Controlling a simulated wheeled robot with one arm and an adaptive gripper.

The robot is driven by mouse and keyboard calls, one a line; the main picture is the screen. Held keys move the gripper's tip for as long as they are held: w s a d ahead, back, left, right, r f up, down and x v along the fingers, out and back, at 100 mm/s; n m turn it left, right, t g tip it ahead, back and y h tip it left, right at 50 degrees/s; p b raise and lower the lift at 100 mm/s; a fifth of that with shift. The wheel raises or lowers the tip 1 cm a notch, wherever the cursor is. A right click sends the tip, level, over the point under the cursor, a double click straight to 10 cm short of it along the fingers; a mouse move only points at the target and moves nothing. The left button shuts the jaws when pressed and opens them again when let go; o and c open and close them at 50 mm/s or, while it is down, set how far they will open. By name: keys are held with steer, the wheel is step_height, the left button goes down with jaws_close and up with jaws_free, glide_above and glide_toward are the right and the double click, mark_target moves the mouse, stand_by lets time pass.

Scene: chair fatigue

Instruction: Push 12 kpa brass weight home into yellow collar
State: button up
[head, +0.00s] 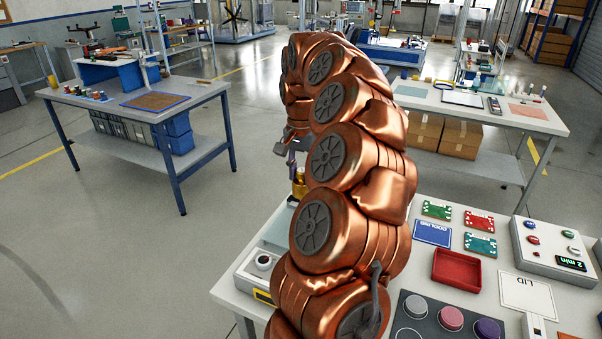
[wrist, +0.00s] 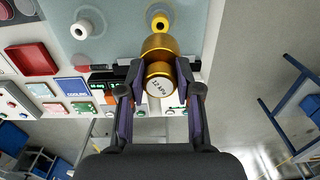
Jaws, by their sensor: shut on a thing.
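The 12 kPa brass weight (wrist: 158,45) is a gold cylinder with a pale, labelled end. My gripper (wrist: 157,82) is shut on it, one finger on each side, in the wrist view. The yellow collar (wrist: 159,20) is a ring just beyond the weight's far end; whether the two touch I cannot tell. In the head view the brass weight (head: 299,187) shows in part at the left edge of my copper arm, below my gripper (head: 291,150). My arm hides the collar there.
A white collar (wrist: 82,30) stands on the same pale plate, left of the yellow one. On the bench are a red tray (head: 457,269), coloured cards (head: 480,245), a control box (head: 552,250) and a dark pad with round pieces (head: 450,317). Floor lies open to the left.

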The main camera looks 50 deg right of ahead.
mark_target(301, 190)
steer(key=shift+a+f+b, duration=0.15)
steer(key=shift+b, duration=0.5)
steer(key=shift+f+b, duration=2.2)
steer(key=shift+f, duration=0.5)
steer(key=shift+b, duration=1.15)
steer(key=shift+f+b, duration=1.6)
steer(key=shift+f, duration=0.2)
steer(key=o, duration=1.1)
steer(key=shift+o, duration=0.2)
steer(key=shift+r, duration=0.15)
steer(key=shift+r, duration=3.65)
